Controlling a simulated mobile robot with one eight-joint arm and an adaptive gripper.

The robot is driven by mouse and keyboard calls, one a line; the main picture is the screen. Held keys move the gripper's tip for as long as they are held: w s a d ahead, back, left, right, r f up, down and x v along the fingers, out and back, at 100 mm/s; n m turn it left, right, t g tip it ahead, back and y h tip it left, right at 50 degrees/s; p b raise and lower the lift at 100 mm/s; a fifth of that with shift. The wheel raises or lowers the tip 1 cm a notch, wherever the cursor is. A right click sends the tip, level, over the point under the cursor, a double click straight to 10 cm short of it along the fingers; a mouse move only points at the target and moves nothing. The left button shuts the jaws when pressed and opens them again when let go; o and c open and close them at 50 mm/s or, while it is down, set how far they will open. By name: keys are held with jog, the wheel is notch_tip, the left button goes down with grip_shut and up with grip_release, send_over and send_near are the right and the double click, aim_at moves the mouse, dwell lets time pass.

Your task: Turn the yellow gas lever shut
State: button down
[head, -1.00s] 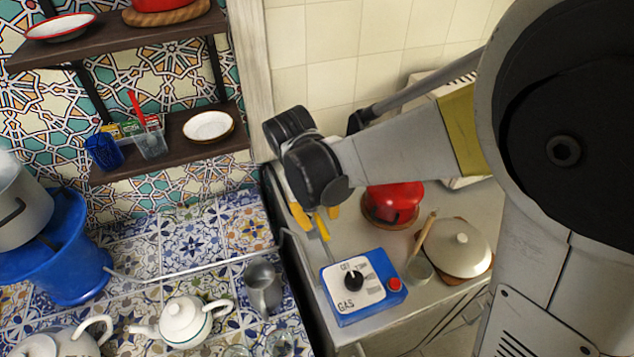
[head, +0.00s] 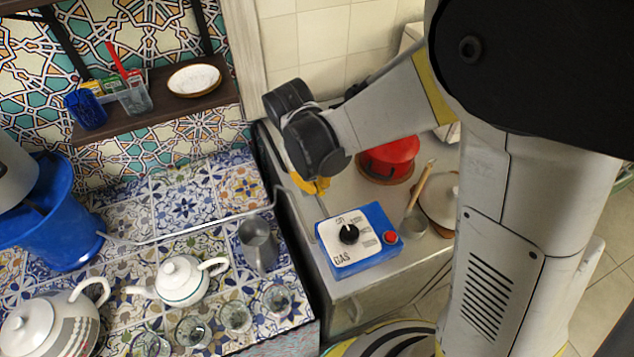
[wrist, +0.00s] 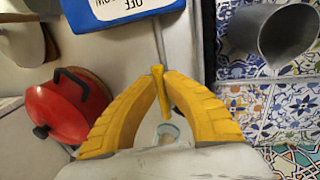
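The yellow gas lever (wrist: 160,92) shows in the wrist view as a narrow yellow bar between the two yellow fingers of my gripper (wrist: 160,76). The fingers have come together at their tips, one on each side of the lever, and appear to touch it. In the head view my gripper (head: 318,188) hangs behind the blue gas box, and the lever cannot be told apart from the fingers there. The blue gas box (head: 368,263) has a white dial plate, a black knob and a red button. Its edge also shows in the wrist view (wrist: 150,12).
A red pot (head: 390,156) stands right of my gripper, and also left in the wrist view (wrist: 62,112). A grey metal pitcher (head: 258,246) stands left of the gas box. A thin pipe (head: 190,233) crosses the tiled counter. A white teapot (head: 181,281) and several glasses stand there.

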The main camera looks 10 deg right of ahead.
jog(key=shift+d, duration=0.1)
dwell(0.3)
jog(key=n, duration=0.1)
jog(key=d+n, duration=0.1)
jog(key=n, duration=0.2)
jog(key=shift+w+d+f+n+t, duration=0.1)
jog(key=shift+w+d+n+t, duration=0.2)
jog(key=shift+w+d+t, duration=0.1)
jog(key=n, duration=0.2)
jog(key=w+d+n+y, duration=0.1)
jog(key=n, duration=0.2)
jog(key=shift+w+d+n+t+b, duration=0.3)
jog(key=shift+w+d, duration=0.05)
jog(key=shift+w, duration=0.05)
jog(key=w+n, duration=0.1)
jog(key=n, duration=0.1)
jog(key=w+n+y, duration=0.1)
jog(key=n, duration=0.1)
jog(key=shift+d, duration=0.2)
jog(key=shift+w+n+y, duration=0.2)
jog(key=shift+w+n, duration=0.2)
jog(key=shift+n, duration=0.55)
jog(key=shift+w+n+y, duration=0.2)
jog(key=shift+w+n, duration=0.15)
jog(key=shift+n, duration=0.6)
jog(key=shift+a, duration=0.1)
jog(key=c, duration=1.4)
grip_release()
jog(key=shift+w, duration=0.1)
